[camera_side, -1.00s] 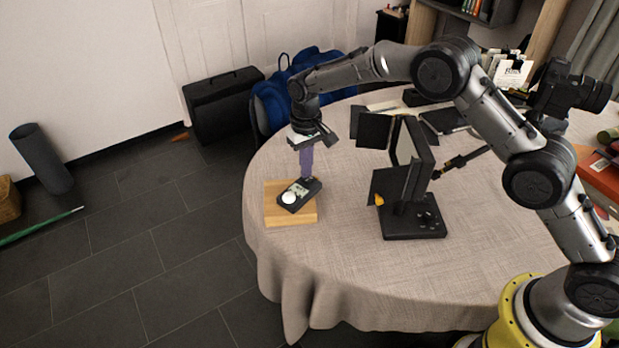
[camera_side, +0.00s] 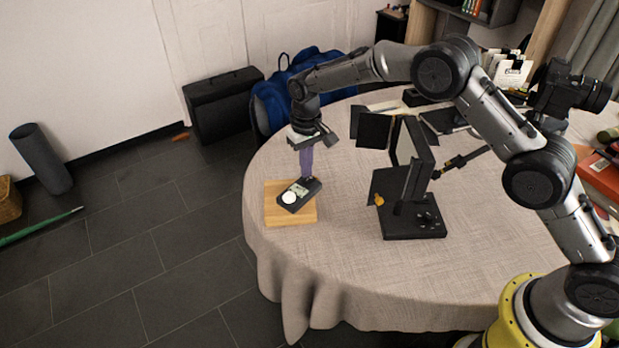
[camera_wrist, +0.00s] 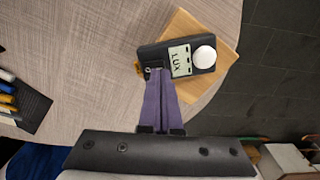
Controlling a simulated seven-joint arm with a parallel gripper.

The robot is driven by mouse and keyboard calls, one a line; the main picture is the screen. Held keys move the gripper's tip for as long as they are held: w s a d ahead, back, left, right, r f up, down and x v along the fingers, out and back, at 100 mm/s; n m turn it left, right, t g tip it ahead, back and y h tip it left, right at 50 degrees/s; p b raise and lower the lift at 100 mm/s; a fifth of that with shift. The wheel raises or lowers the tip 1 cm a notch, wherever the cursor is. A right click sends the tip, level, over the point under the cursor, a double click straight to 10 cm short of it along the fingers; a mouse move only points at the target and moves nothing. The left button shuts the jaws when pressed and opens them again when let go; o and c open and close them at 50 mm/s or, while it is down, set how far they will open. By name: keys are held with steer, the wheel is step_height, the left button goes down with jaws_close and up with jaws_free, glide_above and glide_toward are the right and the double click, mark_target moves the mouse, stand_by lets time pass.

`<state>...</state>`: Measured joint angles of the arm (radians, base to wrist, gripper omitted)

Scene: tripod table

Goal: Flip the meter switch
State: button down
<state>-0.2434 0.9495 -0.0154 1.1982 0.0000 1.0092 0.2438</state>
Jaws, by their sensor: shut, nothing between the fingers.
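The meter (camera_side: 299,194) is a dark handheld device with a white dome and a small display, lying on a wooden board (camera_side: 273,213) near the table's left edge. In the wrist view the meter (camera_wrist: 149,55) shows "LUX" on its screen, the white dome to the right and a small round part at its near left corner. My gripper (camera_side: 307,177) points down at the meter's far end, its purple fingers closed together with nothing between them. In the wrist view the fingertips (camera_wrist: 158,74) overlap the meter's near edge beside that small part; whether they touch it I cannot tell.
A black stand with upright panels (camera_side: 413,222) stands right of the board. The round table (camera_side: 340,280) has a clear cloth area in front. A camera (camera_side: 572,90) and other items sit at the back right. A pouch with pens (camera_wrist: 22,105) lies left in the wrist view.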

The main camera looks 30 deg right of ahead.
mark_target(306, 180)
steer(key=shift+f, duration=1.1)
stand_by(0.7)
steer(key=shift+r, duration=3.6)
